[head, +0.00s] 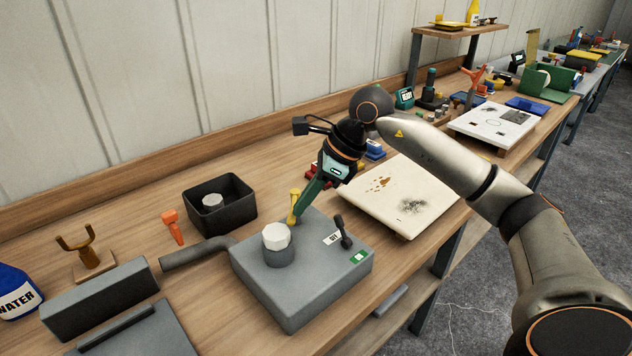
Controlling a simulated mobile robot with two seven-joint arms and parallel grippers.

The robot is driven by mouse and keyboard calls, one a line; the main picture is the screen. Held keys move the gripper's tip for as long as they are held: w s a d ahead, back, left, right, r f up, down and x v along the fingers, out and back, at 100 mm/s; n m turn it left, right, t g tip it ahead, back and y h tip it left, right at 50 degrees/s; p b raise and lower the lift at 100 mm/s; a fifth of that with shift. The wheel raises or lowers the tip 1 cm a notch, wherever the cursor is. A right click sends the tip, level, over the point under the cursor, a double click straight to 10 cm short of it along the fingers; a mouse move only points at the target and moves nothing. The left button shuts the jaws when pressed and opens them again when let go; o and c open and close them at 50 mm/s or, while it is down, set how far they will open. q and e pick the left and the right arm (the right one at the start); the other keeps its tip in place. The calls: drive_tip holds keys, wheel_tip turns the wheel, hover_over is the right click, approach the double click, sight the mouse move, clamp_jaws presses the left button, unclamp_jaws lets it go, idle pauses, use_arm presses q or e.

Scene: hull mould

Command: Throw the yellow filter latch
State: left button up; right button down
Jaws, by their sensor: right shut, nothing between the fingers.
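The yellow filter latch (294,204) stands roughly upright at the back edge of a grey box-shaped housing (305,285) on the bench. My right gripper (303,212) reaches down from the upper right. Its green fingers are shut with nothing between them, and their tips are right beside the latch. I cannot tell whether they touch it. The housing also carries a white octagonal cap (276,236), a black lever (343,232), a white label and a green label (358,257). My left gripper is not in view.
A stained cream board (400,195) lies right of the housing. A wall runs behind the bench.

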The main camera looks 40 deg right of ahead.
drive_tip(key=shift+w+a+f, duration=0.15)
drive_tip(key=shift+f, duration=0.25)
drive_tip(key=shift+w+a, duration=0.35)
drive_tip(key=shift+a, duration=0.2)
drive_tip(key=shift+w+a, duration=0.35)
drive_tip(key=shift+a, duration=0.2)
drive_tip(key=shift+s+d, duration=0.1)
drive_tip(key=shift+d, duration=0.1)
